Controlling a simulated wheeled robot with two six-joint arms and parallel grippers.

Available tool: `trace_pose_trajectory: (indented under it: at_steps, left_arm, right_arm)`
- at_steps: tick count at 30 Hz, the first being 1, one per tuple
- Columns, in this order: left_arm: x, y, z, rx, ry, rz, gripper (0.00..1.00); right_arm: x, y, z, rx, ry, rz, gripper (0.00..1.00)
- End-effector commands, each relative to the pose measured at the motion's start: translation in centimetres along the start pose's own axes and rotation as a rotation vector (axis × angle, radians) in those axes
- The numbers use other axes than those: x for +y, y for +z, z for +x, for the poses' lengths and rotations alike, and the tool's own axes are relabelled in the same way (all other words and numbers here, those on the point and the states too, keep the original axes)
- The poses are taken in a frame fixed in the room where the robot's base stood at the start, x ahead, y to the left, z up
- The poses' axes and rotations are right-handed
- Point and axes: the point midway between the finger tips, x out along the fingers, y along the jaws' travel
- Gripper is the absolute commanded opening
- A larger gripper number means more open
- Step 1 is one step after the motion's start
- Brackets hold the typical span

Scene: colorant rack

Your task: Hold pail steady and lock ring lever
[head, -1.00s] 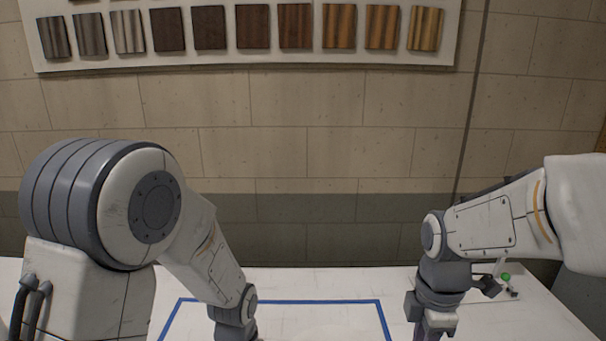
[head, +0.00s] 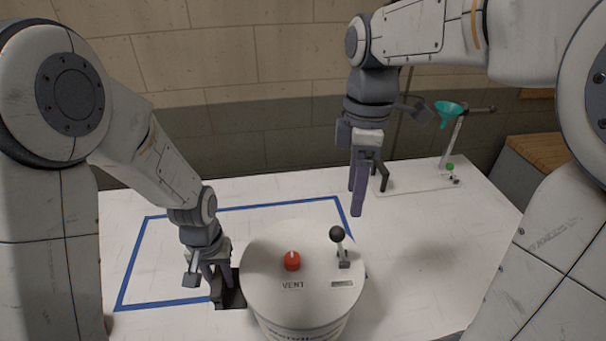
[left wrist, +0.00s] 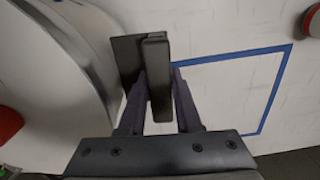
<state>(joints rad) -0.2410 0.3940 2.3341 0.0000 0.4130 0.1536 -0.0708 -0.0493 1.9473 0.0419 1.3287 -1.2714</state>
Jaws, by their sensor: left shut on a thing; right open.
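The white pail (head: 300,315) stands on the table at the bottom centre of the head view; its base is out of view. Its lid (head: 270,245) has a red knob (head: 292,261) marked VENT and a lever (head: 343,257) with a black ball end, standing up. In the left wrist view, the pail's rounded edge (left wrist: 85,50) is at left. My left gripper (head: 216,285) is shut on the black side grip (left wrist: 158,75) beside the pail. My right gripper (head: 357,200) is open and empty, above the table behind and right of the lever, fingers pointing down.
A blue tape outline (head: 127,272) marks the table around the pail's back and left. A stand with a teal funnel (head: 448,108) and a green knob (head: 450,167) is at back right. The table right of the pail is clear. A red-topped object (left wrist: 313,20) shows in the left wrist view.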

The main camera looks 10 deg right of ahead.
Motion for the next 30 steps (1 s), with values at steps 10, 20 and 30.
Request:
trace_pose_trajectory:
  at_steps: [10,20,30]
  left_arm:
    - [0.0,-0.1,0.0,0.003,0.001,-0.003,0.0]
    - [0.0,-0.1,0.0,0.002,0.001,-0.002,0.0]
    - [0.0,-0.1,0.0,0.002,0.001,-0.002,0.0]
  right_arm:
    - [-0.2,-2.3,4.0,-0.005,-0.053,0.087,0.69]
    - [-0.6,-2.2,10.5,-0.005,-0.054,0.086,0.69]
    - [-0.6,-2.3,13.4,-0.003,-0.048,0.085,0.69]
